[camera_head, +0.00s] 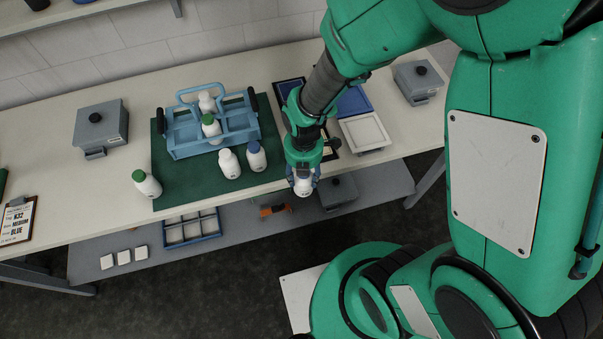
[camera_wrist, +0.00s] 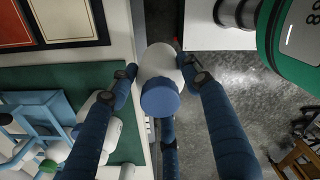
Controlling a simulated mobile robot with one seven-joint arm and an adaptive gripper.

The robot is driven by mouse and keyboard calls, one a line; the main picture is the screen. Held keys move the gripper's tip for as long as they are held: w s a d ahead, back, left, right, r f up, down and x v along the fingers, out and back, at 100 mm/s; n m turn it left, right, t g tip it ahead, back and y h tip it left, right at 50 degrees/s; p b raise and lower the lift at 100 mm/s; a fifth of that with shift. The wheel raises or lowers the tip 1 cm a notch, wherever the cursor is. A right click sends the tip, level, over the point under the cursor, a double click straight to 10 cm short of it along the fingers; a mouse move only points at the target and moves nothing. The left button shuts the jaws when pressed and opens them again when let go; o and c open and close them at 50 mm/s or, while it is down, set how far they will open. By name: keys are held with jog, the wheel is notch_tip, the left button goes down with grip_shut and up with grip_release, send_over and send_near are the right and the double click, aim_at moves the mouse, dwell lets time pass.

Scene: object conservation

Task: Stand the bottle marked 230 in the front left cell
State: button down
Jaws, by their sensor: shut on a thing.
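My gripper (camera_head: 303,184) is shut on a white bottle (camera_head: 302,187) just off the table's front edge. In the wrist view this bottle (camera_wrist: 163,60) sits between the blue fingers, its blue cap (camera_wrist: 160,97) facing the camera. I cannot read its mark. The light-blue carrier (camera_head: 180,152) stands on the green mat. A white-capped bottle (camera_head: 206,104) is in its back part and a green-capped bottle (camera_head: 211,128) stands near its middle. The front left cell looks empty. A white-capped bottle (camera_head: 229,165) and a blue-capped bottle (camera_head: 256,158) stand in front of the carrier.
A green-capped bottle (camera_head: 147,185) stands at the mat's left edge. Grey lidded boxes (camera_head: 103,124) (camera_head: 417,82) stand at left and right. A white tray (camera_head: 365,133) and dark-framed panels lie right of the mat. A lower shelf (camera_head: 250,225) holds a divided tray (camera_head: 191,228).

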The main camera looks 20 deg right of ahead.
jog(key=shift+w+r, duration=0.1)
jog(key=shift+w, duration=0.05)
jog(key=w+a+r+m+p, duration=0.1)
jog(key=w+a+r+p, duration=0.1)
jog(key=w+a+r, duration=0.55)
jog(key=w+a+r+p, duration=0.3)
jog(key=w+a, duration=0.1)
jog(key=w, duration=0.6)
jog(key=w+a+f+m, duration=0.1)
jog(key=w+a, duration=0.3)
jog(key=a, duration=0.4)
jog(key=w+a+f+m+p, duration=0.1)
jog(key=w+a+f+m, duration=0.1)
jog(key=w+a, duration=0.3)
jog(key=w+a+f+m, duration=0.1)
jog(key=w+a+m, duration=0.3)
jog(key=a, duration=0.7)
jog(key=shift+w+f, duration=0.2)
jog(key=shift+w, duration=0.2)
notch_tip(320, 180, down, 6)
jog(key=p, duration=0.1)
jog(key=shift+f, duration=0.15)
